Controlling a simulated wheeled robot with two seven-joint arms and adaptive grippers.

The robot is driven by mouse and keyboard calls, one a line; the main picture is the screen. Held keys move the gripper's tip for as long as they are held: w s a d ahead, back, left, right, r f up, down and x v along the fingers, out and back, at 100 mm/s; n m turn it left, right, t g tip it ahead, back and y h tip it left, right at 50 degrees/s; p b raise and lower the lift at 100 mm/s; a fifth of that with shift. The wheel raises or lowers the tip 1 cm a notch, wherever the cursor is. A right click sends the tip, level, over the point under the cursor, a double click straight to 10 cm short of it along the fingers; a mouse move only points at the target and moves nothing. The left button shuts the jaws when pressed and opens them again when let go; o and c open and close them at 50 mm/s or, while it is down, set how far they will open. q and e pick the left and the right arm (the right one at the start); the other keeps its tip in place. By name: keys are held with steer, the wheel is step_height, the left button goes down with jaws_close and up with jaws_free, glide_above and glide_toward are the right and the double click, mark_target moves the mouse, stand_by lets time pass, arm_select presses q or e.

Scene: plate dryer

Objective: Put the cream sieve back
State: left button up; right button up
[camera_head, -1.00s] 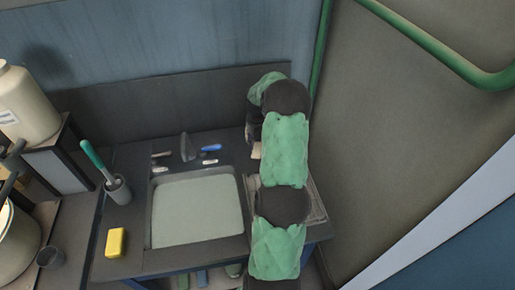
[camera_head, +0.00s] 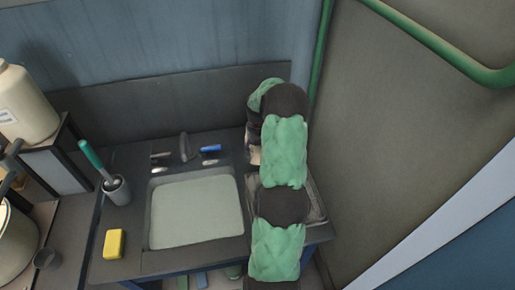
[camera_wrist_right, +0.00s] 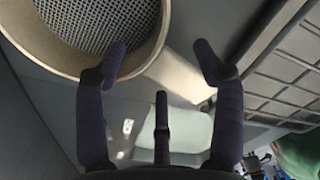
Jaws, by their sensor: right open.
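The cream sieve (camera_wrist_right: 152,68) shows in the right wrist view, with a round cream rim, a grey mesh and a pale handle. Its bowl is at the upper left and its handle runs down to the right, across the space between my fingers. My right gripper (camera_wrist_right: 160,55) is open, one finger over the rim side and the other near the handle's end. I cannot tell whether either finger touches it. In the head view my right gripper (camera_head: 252,138) is at the back right of the counter, mostly hidden by my arm. My left gripper is out of view.
A dark slatted rack (camera_wrist_right: 285,70) lies right of the gripper in the right wrist view. The head view shows the sink (camera_head: 197,212), the tap (camera_head: 186,147), a yellow sponge (camera_head: 115,243) and a cup holding a green-handled brush (camera_head: 116,190). A wall stands close on the right.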

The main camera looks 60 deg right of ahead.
step_height(320, 180, up, 12)
steer(key=p, duration=0.3)
steer(key=shift+a+r, duration=0.1)
stand_by(1.6)
